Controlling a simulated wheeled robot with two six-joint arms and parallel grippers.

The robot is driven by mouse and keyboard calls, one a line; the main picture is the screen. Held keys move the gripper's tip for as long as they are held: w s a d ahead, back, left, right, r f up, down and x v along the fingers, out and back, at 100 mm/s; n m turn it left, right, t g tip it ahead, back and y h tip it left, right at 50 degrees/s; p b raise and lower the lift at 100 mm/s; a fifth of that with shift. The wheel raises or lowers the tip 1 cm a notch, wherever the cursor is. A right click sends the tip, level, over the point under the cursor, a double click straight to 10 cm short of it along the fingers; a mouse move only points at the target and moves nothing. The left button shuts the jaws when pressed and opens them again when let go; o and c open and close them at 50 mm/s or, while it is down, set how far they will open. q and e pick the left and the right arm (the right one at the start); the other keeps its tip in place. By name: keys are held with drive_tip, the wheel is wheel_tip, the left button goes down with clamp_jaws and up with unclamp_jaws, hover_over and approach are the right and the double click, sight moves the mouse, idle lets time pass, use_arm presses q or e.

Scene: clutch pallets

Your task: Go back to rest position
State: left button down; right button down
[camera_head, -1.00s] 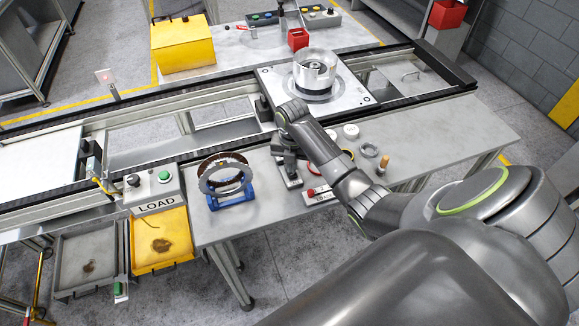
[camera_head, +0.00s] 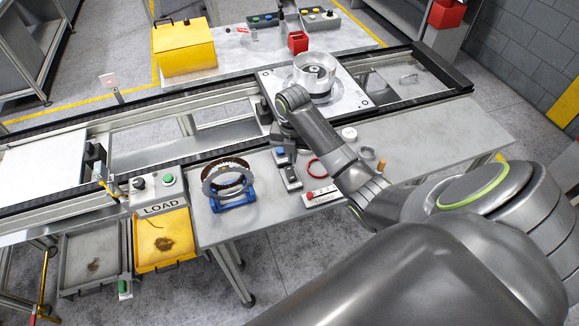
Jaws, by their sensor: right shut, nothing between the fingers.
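My right arm comes in from the right, and its wrist reaches over the front table beside the conveyor. My right gripper (camera_head: 283,136) hangs below the wrist, shut and empty, mostly hidden by the wrist. It is above or just behind small fixtures on the table; the gap cannot be told. A silver clutch housing (camera_head: 314,72) sits on a metal pallet (camera_head: 356,98) to the right of the gripper. A blue stand (camera_head: 234,201) holds a clutch disc ring (camera_head: 228,177) on the table to the left. My left gripper is not in view.
A LOAD button box (camera_head: 158,194) stands at the table's left, above a yellow tray (camera_head: 139,268) and a grey tray (camera_head: 67,287). A red ring (camera_head: 316,169) and small parts lie near my forearm. The table's right part is largely clear.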

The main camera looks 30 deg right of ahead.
idle(0.3)
drive_tip(key=s+f+m, duration=0.1)
drive_tip(key=s, duration=0.1)
drive_tip(key=s+f+m, duration=0.1)
drive_tip(key=s+m, duration=0.1)
drive_tip(key=s+a+f+m, duration=0.1)
drive_tip(key=s+m, duration=0.1)
drive_tip(key=shift+s+f+t, duration=0.15)
drive_tip(key=shift+f+t, duration=0.15)
drive_tip(key=shift+f, duration=0.05)
drive_tip(key=s+a+r+m+t+h, duration=0.1)
drive_tip(key=s+r+m+t, duration=0.15)
drive_tip(key=s+m, duration=0.9)
drive_tip(key=s+a+r+m+t+h, duration=0.1)
drive_tip(key=s+r+m, duration=0.2)
drive_tip(key=s+m, duration=0.85)
wheel_tip(320, 180, down, 33)
drive_tip(key=d+g+b, duration=0.2)
drive_tip(key=b, duration=0.6)
drive_tip(key=s+f+b, duration=0.3)
drive_tip(key=s+f, duration=0.5)
drive_tip(key=f, duration=0.3)
drive_tip(key=s+a+f+y+b, duration=0.1)
drive_tip(key=s+f+b, duration=0.2)
drive_tip(key=s+f, duration=0.5)
wheel_tip(320, 180, down, 4)
drive_tip(key=shift+a+r+g, duration=0.1)
drive_tip(key=shift+a+g, duration=0.05)
drive_tip(key=shift+g, duration=0.3)
